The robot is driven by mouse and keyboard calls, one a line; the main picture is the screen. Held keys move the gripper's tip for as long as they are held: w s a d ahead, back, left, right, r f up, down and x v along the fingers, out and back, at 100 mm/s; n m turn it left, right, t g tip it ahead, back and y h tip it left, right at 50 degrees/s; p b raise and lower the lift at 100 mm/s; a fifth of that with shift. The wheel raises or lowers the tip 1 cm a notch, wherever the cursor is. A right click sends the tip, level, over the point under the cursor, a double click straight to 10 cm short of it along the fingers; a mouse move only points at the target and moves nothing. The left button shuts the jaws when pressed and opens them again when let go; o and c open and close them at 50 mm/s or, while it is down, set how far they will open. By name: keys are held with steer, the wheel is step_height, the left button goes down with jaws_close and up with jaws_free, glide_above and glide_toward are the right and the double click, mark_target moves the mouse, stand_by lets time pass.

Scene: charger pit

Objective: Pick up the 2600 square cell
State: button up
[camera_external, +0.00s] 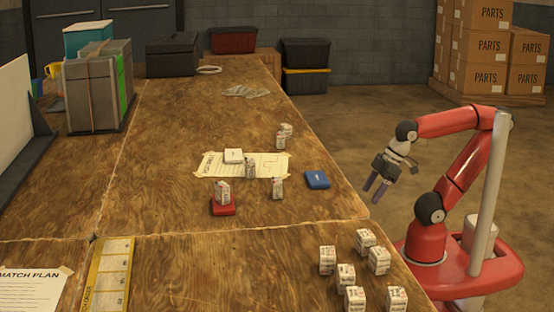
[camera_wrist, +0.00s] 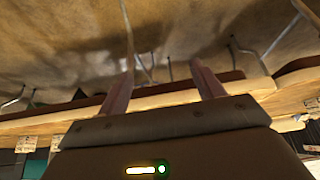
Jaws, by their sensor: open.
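Several white block-shaped cells with dark print stand on the wooden table (camera_external: 160,200). One (camera_external: 223,188) is on a red pad (camera_external: 222,209), one (camera_external: 250,168) on a paper sheet, one (camera_external: 278,187) right of it, a pair (camera_external: 285,134) farther back. A group, including one cell (camera_external: 345,274), stands at the front right. The print is too small to tell which is the 2600 cell. My gripper (camera_external: 372,194) is open and empty, beyond the table's right edge, apart from all cells. In the wrist view its spread fingers (camera_wrist: 163,86) show with nothing between them.
A paper sheet (camera_external: 266,168) carries a white flat case (camera_external: 233,156); a blue pad (camera_external: 317,180) lies right of it. Grey cases (camera_external: 98,90) stand at the back left. The wrist view shows a blurred wooden edge (camera_wrist: 60,112) and thin bent rods.

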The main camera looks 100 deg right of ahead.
mark_target(281, 133)
steer(key=shift+c, duration=0.2)
stand_by(0.5)
